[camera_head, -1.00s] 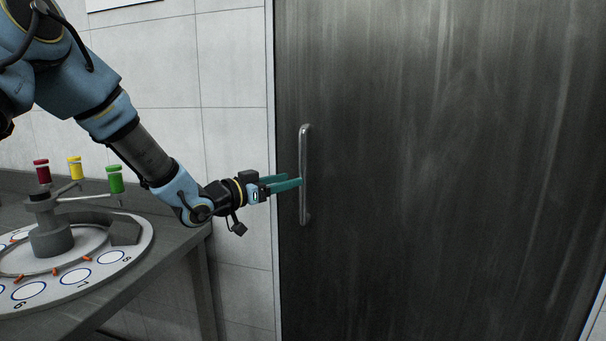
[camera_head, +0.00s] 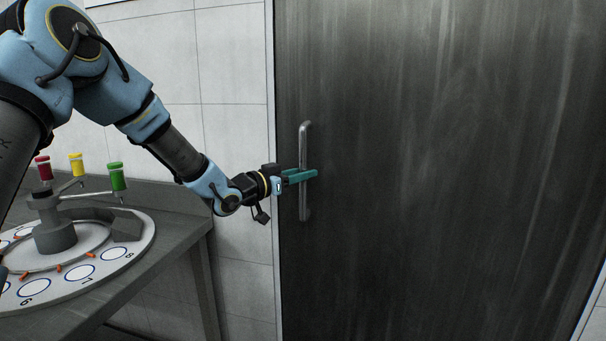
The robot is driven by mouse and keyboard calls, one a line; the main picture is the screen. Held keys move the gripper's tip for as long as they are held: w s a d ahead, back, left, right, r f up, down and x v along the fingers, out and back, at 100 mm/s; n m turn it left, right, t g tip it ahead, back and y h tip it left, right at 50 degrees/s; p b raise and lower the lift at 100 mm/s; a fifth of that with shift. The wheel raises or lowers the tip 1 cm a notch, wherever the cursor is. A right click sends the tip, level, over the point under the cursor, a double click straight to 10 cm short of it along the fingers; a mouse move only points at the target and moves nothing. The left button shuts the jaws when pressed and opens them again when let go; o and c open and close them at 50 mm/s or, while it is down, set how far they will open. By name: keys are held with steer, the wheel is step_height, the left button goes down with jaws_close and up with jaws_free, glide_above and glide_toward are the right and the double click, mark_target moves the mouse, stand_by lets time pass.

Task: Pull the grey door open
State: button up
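The grey door (camera_head: 430,170) fills the right of the head view. It is dark, streaked and flush in its frame, so it looks shut. A vertical metal bar handle (camera_head: 304,143) is on its left side. My gripper (camera_head: 309,175) comes in from the left, with teal fingers crossing the handle near mid-height. Their tips reach past its right side. The fingers seem to lie on either side of the bar. I cannot tell whether they press on it.
A grey table (camera_head: 175,262) stands at the left. On it is a round numbered carousel (camera_head: 140,245) with a red (camera_head: 43,168), a yellow (camera_head: 77,163) and a green-capped vial (camera_head: 117,177) on arms. A tiled wall (camera_head: 235,140) lies behind. The area before the door looks clear.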

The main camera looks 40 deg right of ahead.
jaws_close()
stand_by(1.0)
